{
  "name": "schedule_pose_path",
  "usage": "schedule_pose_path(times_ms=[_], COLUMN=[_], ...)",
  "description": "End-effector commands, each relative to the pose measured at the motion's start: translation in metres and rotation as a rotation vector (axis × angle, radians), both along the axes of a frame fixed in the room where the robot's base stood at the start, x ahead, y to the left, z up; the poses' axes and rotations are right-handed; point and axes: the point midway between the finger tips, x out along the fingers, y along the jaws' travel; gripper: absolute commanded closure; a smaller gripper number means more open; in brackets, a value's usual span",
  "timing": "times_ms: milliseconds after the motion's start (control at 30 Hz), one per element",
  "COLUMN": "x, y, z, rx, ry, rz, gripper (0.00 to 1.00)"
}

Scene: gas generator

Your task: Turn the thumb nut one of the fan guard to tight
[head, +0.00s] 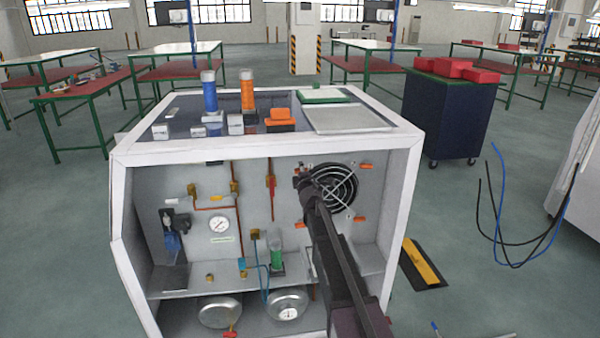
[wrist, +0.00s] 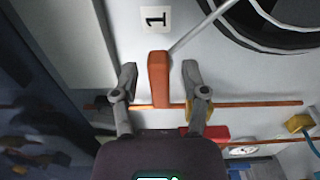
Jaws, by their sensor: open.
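The orange thumb nut (wrist: 159,80) shows in the wrist view beside a white label with the number 1 (wrist: 155,19). Its long side runs up and down in that picture. My gripper (wrist: 160,72) is open, with one grey finger on each side of the nut and a gap on both sides. The black fan guard (head: 337,187) is on the back panel inside the white cabinet; part of it shows in the wrist view (wrist: 275,20). In the head view my gripper (head: 303,173) is at the guard's upper left, and my arm hides the lower left of the guard.
Other orange nuts (head: 365,166) stand right of the guard. A copper pipe (wrist: 255,103) crosses the wrist view. The cabinet (head: 130,190) also holds a gauge (head: 219,224), brass valves and a shelf (head: 205,283). A red valve handle (head: 271,184) hangs left of my gripper.

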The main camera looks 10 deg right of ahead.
Motion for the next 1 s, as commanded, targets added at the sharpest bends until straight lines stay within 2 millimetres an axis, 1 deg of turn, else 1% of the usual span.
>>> schedule_pose_path(times_ms=[133, 167, 200, 267, 300, 333, 767, 1000], x=[-0.0003, -0.0003, -0.0003, -0.0003, -0.0003, -0.0003, 0.0001, 0.0003], y=[0.0004, 0.0005, 0.0005, 0.0006, 0.0007, 0.0008, 0.0016, 0.0020], z=[0.0000, 0.0000, 0.0000, 0.0000, 0.0000, 0.0000, 0.0002, 0.0001], rx=[0.000, 0.000, 0.000, 0.000, 0.000, 0.000, 0.020, 0.108], ry=[0.000, 0.000, 0.000, 0.000, 0.000, 0.000, 0.000, 0.000], rz=[0.000, 0.000, 0.001, 0.001, 0.001, 0.001, 0.002, 0.002], gripper=[0.43, 0.49, 0.61, 0.79, 0.90, 0.99, 1.00, 1.00])
